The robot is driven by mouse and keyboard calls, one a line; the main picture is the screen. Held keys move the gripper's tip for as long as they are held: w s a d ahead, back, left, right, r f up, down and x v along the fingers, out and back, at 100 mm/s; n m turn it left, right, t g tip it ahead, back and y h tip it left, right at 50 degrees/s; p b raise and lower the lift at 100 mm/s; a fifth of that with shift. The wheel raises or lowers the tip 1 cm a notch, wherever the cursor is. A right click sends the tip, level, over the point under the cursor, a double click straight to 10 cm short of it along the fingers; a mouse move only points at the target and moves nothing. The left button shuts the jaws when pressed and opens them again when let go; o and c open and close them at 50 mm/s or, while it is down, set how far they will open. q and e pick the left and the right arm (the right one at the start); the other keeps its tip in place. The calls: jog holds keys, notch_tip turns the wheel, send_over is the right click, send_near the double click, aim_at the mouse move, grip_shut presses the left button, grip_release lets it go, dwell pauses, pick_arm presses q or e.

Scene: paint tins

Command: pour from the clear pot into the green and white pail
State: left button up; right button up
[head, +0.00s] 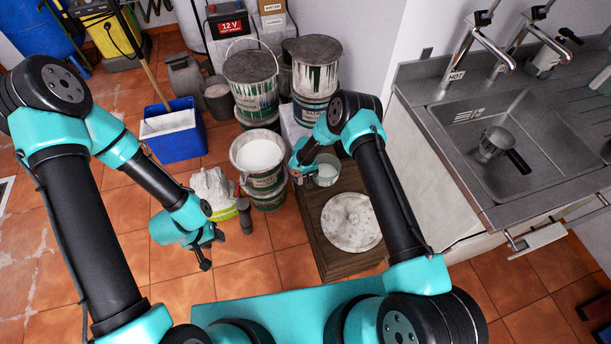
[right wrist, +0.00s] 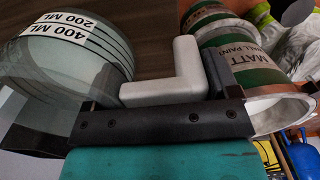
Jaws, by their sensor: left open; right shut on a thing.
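The clear pot (head: 327,176) is at the far left part of a wooden crate top (head: 345,262); I cannot tell whether it touches the wood. My right gripper (head: 303,171) is shut on its pale handle (right wrist: 170,85). The pot's wall with 400 ML and 200 ML marks (right wrist: 70,40) fills the left of the right wrist view. The green and white pail (head: 264,181), open with white inside, stands left of the pot, on another tin. It also shows in the right wrist view (right wrist: 250,62). My left gripper (head: 206,255) is open and empty above the floor.
A round white-stained lid (head: 352,222) lies on the crate. Stacked tins (head: 252,85) are behind. A steel sink (head: 500,140) is at right. Floor at front left is clear.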

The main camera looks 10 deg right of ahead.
jog(key=o, duration=0.9)
jog(key=shift+f, duration=0.2)
notch_tip(320, 180, up, 17)
jog(key=shift+r, duration=0.2)
jog(key=shift+s+d, duration=0.1)
dwell(0.6)
jog(key=s+d+m+y, duration=0.1)
jog(key=s+d, duration=0.2)
jog(key=s, duration=0.7)
jog(key=s+d+r+m+y, duration=0.1)
jog(key=s+d, duration=0.3)
jog(key=s, duration=0.6)
jog(key=s+d+r+m+y, duration=0.1)
jog(key=s+d, duration=0.3)
jog(key=s, duration=0.6)
jog(key=shift+s+m+t+y, duration=0.1)
jog(key=shift+m+t+y, duration=0.3)
